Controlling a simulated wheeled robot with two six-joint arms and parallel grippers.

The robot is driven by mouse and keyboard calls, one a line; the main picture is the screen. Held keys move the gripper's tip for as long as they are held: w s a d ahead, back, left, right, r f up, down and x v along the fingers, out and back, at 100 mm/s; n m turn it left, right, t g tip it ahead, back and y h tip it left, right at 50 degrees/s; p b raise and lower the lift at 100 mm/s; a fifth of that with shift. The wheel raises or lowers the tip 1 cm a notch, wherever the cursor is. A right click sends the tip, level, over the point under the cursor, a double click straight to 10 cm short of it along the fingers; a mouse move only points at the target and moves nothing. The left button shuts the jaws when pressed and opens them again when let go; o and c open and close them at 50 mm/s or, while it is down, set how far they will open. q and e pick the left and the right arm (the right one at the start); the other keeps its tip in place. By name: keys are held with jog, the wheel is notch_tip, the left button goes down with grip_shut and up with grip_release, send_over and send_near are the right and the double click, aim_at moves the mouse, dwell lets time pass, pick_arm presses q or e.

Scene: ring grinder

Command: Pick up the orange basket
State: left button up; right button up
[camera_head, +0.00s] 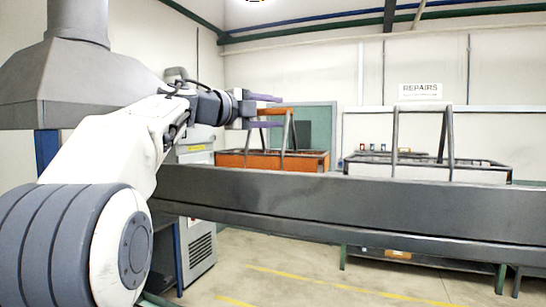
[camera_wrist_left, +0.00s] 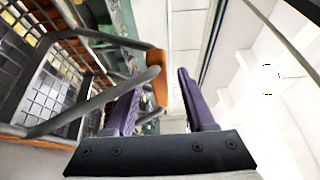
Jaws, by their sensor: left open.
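The orange basket (camera_head: 300,162) sits on the grey bench, left of centre in the head view. It has a dark frame handle with an orange grip bar (camera_head: 278,111) on top. My left gripper (camera_head: 281,111) is open, with one purple finger above the other, level with the bar. In the left wrist view the gripper (camera_wrist_left: 167,72) is open, and the orange bar (camera_wrist_left: 159,88) shows between the fingertips, closer to the left finger. Whether it touches that finger I cannot tell. The basket's mesh and frame fill the left of that view. My right gripper is not in view.
The grey bench (camera_head: 350,205) runs across the middle of the head view. A second, whitish basket (camera_head: 460,174) with a dark handle stands on it to the right. A grey cabinet (camera_head: 199,240) stands at the left. Yellow-lined floor lies open in front.

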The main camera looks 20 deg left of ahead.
pick_arm(q)
grip_shut()
dwell(1.4)
